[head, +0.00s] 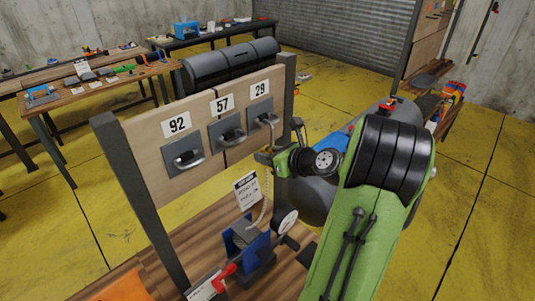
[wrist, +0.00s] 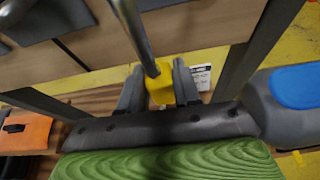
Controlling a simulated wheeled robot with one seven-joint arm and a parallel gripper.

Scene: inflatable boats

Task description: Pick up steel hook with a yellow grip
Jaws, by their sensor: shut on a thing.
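The steel hook's yellow grip (wrist: 160,86) is between the two dark fingers of my gripper (wrist: 158,76) in the wrist view. My gripper is shut on it. The steel rod runs up and left from the grip toward the board. In the head view, my gripper (head: 270,157) is just in front of the board's right end, below the plate marked 29 (head: 261,110). A bit of the yellow grip (head: 263,157) shows there. Whether the rod still touches that plate's holder, I cannot tell.
The wooden board (head: 160,195) also carries plates 92 and 57 with metal loops, between dark posts (head: 140,200). Below are a blue holder (head: 245,240), a paper sign (head: 246,190) and a red-handled item (head: 224,278). Tables with tools stand behind. Yellow floor is open at right.

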